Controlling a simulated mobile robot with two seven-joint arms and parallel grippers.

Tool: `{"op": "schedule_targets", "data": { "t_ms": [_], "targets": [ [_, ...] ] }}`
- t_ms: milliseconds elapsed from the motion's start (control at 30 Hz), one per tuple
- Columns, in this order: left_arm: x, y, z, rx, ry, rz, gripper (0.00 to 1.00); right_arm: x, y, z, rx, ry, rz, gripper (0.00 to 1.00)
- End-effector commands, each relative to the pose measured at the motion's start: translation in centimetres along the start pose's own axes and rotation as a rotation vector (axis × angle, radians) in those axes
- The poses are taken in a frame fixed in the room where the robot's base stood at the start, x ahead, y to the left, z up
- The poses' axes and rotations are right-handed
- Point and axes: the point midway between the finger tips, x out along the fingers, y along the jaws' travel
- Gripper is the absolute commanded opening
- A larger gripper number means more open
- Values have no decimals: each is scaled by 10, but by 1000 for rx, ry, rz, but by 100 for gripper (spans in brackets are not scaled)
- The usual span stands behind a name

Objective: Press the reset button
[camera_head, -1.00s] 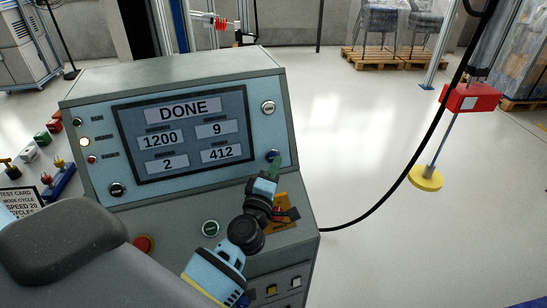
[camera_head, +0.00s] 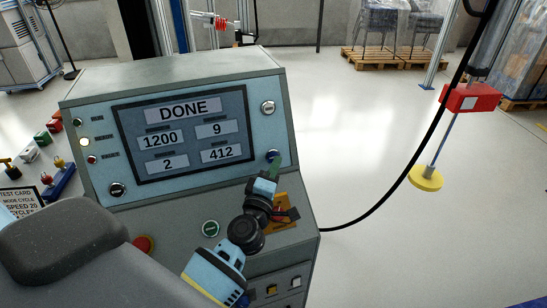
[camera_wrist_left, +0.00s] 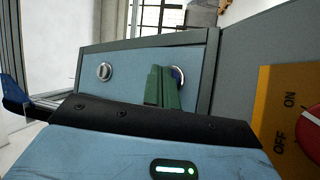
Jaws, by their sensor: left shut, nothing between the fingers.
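The grey control console has a blue front panel (camera_head: 98,165) with a screen (camera_head: 188,178) that reads DONE, 1200, 9, 2 and 412. A small round blue button (camera_head: 272,155) sits at the panel's lower right; its label is not readable. My left gripper (camera_head: 275,166) is shut and empty, its green fingertips at this blue button's lower edge. In the left wrist view the shut green fingers (camera_wrist_left: 163,88) partly cover the blue button (camera_wrist_left: 178,76). I cannot tell whether they touch it. My right gripper is out of view.
A silver round control (camera_head: 268,107) is above the blue button. The sloped deck holds a green button (camera_head: 210,228), a red button (camera_head: 144,243) and an orange plate (camera_head: 282,208) with a red ON/OFF switch. A black cable (camera_head: 385,195) runs right.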

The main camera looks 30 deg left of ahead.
Motion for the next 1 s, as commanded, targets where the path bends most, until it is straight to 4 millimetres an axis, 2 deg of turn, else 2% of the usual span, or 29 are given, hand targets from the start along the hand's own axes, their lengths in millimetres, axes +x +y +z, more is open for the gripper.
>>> {"op": "schedule_targets", "data": {
  "t_ms": [1000],
  "targets": [
    [8, -6, -6, 1, 0, 1, 0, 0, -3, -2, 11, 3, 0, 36]
  ]
}}
